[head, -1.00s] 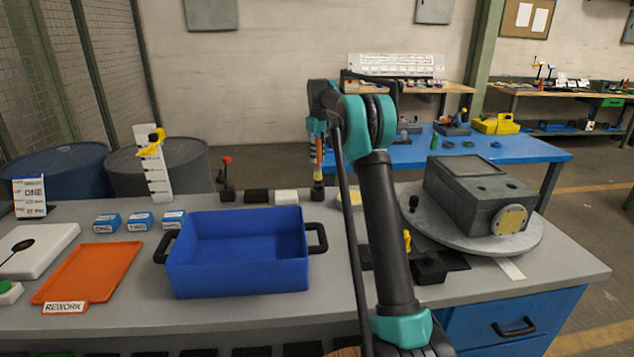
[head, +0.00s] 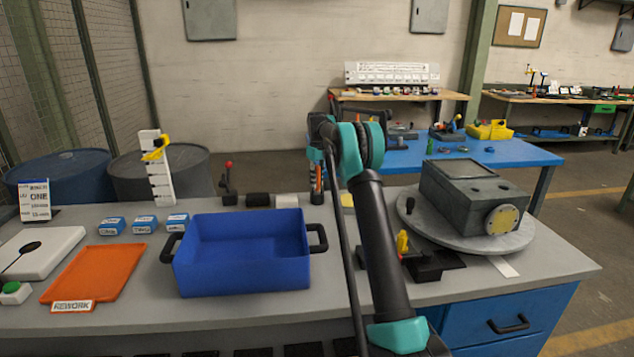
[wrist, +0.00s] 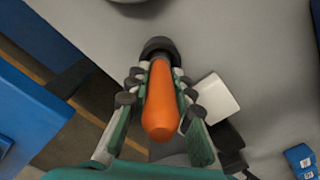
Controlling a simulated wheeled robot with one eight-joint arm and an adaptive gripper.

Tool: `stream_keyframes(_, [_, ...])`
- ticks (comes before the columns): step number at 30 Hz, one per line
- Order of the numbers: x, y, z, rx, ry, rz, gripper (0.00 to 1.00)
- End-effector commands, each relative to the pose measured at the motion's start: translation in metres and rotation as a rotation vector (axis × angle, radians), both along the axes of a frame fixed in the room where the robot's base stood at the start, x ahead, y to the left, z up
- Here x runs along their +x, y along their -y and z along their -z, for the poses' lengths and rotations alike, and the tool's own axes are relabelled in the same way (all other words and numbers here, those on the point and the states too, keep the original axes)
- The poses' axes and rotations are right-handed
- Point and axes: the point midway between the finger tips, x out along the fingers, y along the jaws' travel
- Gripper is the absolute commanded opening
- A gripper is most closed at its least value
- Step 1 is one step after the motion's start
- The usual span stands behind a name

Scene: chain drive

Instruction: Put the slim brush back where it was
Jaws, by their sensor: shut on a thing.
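The slim brush shows its orange handle (wrist: 160,105) in the wrist view, between the fingers of my gripper (wrist: 158,88). My gripper is shut on it. A round dark holder (wrist: 158,48) lies at the far end of the brush, in line with it; I cannot tell how far the brush's lower end sits inside. In the head view my gripper (head: 317,182) points down at the back edge of the bench, just right of the white block, with a bit of orange between its fingers. The holder is largely hidden there.
A white block (head: 287,201) and a black block (head: 257,200) stand left of my gripper. A blue bin (head: 240,270) is in front. A turntable (head: 415,222) with a grey housing (head: 470,195) is on the right. My arm crosses the bench between them.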

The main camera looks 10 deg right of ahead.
Motion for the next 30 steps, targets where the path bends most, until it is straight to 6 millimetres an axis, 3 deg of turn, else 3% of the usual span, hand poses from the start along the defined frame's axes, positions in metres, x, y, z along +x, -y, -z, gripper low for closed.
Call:
stream_keyframes(1, [0.0, 0.0, 0.001, 0.0, 0.0, 0.0, 0.0])
stream_keyframes(2, [0.0, 0.0, 0.001, 0.0, 0.0, 0.0, 0.25])
stream_keyframes(6, [0.0, 0.0, 0.001, 0.0, 0.0, 0.0, 0.42])
stream_keyframes(19, [0.0, 0.0, -0.008, 0.0, 0.0, 0.0, 0.43])
stream_keyframes(30, [0.0, 0.001, -0.079, 0.0, 0.0, 0.0, 0.43])
